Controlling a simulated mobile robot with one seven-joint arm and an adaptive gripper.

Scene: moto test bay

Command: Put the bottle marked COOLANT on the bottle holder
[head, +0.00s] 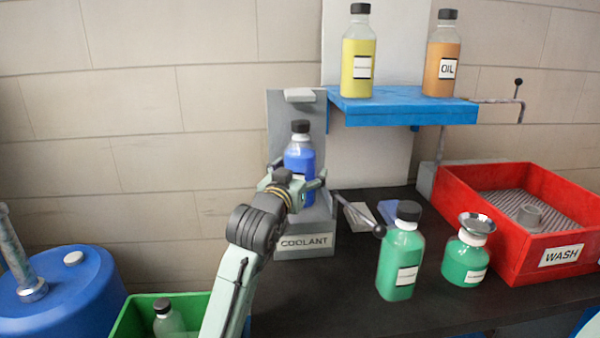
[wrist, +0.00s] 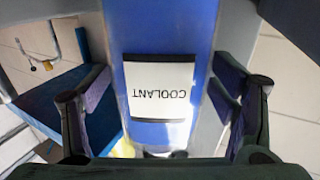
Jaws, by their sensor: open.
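The COOLANT bottle (head: 300,158) holds blue liquid and has a dark cap. It stands upright on the grey bottle holder (head: 306,253), whose front is labelled COOLANT. In the wrist view the bottle (wrist: 120,40) fills the middle, its COOLANT label upside down in the picture. My gripper (head: 294,184) is at the holder, with its fingers on either side of the bottle. In the wrist view my gripper (wrist: 165,95) is open, with gaps between the fingers and the bottle. The bottle's base is partly hidden by my gripper.
A blue shelf (head: 400,112) at right carries a yellow bottle (head: 358,55) and an OIL bottle (head: 442,55). Two green bottles (head: 401,255) (head: 466,255) stand on the dark bench (head: 340,305). A red WASH tray (head: 480,215), a blue drum (head: 75,290) and a green crate (head: 125,320) flank the area.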

